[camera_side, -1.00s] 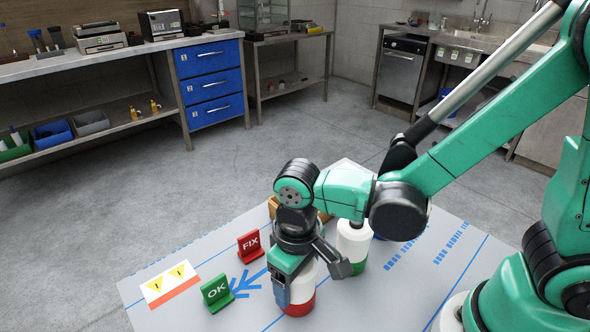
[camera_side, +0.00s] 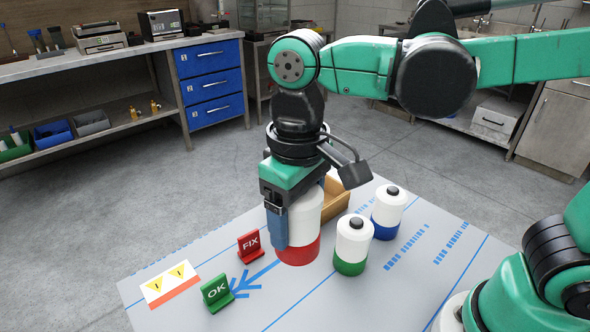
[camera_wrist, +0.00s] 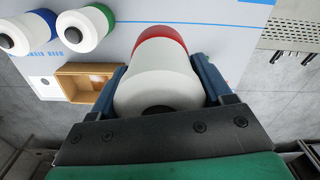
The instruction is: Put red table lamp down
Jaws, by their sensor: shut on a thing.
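The red table lamp (camera_side: 299,250) is a white cylinder with a red base band. My gripper (camera_side: 290,225) is shut on it, with blue fingers on its sides, and holds it upright. In the side view it appears raised above the grey table (camera_side: 370,290); the exact gap under it is hard to tell. In the wrist view the lamp (camera_wrist: 160,75) lies between the two fingers (camera_wrist: 165,90), its red band pointing away from the wrist. The upper part of the lamp is partly hidden by my gripper in the side view.
A green-banded lamp (camera_side: 352,246) and a blue-banded lamp (camera_side: 388,212) stand to the right. A wooden box (camera_side: 335,199) is behind my gripper. A red FIX sign (camera_side: 250,246), a green OK sign (camera_side: 216,292) and a warning card (camera_side: 170,284) are at the left.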

